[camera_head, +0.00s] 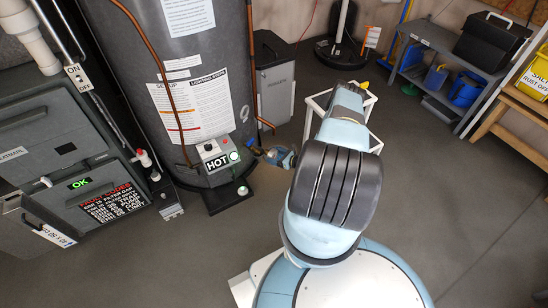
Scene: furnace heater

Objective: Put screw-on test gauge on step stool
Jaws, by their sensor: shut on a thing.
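My arm reaches away from my base, and its dark far end, where my gripper (356,87) is, sits over a white-framed stand that looks like the step stool (314,102). The arm covers most of the stool, including its top. A small yellow piece (364,85) shows at the arm's tip. It may belong to the screw-on test gauge, but it is too small to tell. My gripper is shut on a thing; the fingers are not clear. I cannot tell whether the held thing touches the stool.
A grey water heater (200,80) stands left of my arm. A small blue fitting (280,156) sticks out beside it. A dark furnace (45,130) is at the left. A grey shelf (440,42) and a wooden bench (515,110) stand at the right. The floor between is clear.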

